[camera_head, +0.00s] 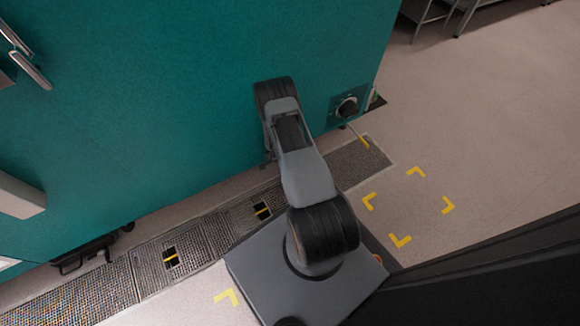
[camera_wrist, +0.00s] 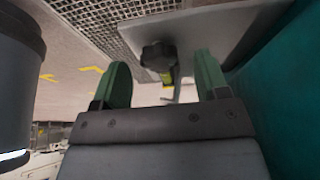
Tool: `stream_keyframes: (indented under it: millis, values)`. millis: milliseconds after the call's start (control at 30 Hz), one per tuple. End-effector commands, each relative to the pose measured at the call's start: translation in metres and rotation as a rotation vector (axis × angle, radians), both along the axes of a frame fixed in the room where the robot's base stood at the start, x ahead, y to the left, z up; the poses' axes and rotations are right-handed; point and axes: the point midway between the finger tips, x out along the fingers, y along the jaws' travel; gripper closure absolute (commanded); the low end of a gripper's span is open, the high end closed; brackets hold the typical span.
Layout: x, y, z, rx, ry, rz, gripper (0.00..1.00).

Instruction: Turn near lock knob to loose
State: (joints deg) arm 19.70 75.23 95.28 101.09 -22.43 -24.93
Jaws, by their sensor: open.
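In the wrist view, a dark lobed knob (camera_wrist: 158,55) shows beyond and between my fingertips, beside a pale grey plate (camera_wrist: 205,25). A yellow-green piece (camera_wrist: 166,77) and a thin grey lever show just by the knob. My gripper (camera_wrist: 161,68) is open, with one green fingertip on each side of the knob in the picture. I cannot tell how far the knob is from the fingers, and no contact shows. The knob's setting cannot be read. In the head view, my arm hides the gripper.
A teal chamber wall (camera_head: 150,100) fills the left of the head view. A round dark dial (camera_head: 347,107) sits low on its right end. Floor grating (camera_head: 110,285) runs along its foot. Open floor with yellow corner marks (camera_head: 448,205) lies to the right.

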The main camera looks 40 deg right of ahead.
Motion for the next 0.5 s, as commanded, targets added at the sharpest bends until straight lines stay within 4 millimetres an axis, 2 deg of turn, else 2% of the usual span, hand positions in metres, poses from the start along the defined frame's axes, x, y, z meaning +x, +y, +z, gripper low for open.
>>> stream_keyframes:
  millis: [133, 467, 500]
  values:
    - [-0.0011, -0.0034, -0.0083, 0.0, 0.001, -0.001, 0.32]
    - [-0.001, -0.0044, -0.009, 0.0, 0.001, -0.001, 0.32]
    - [-0.0011, -0.0043, -0.0089, 0.0, 0.001, -0.001, 0.35]
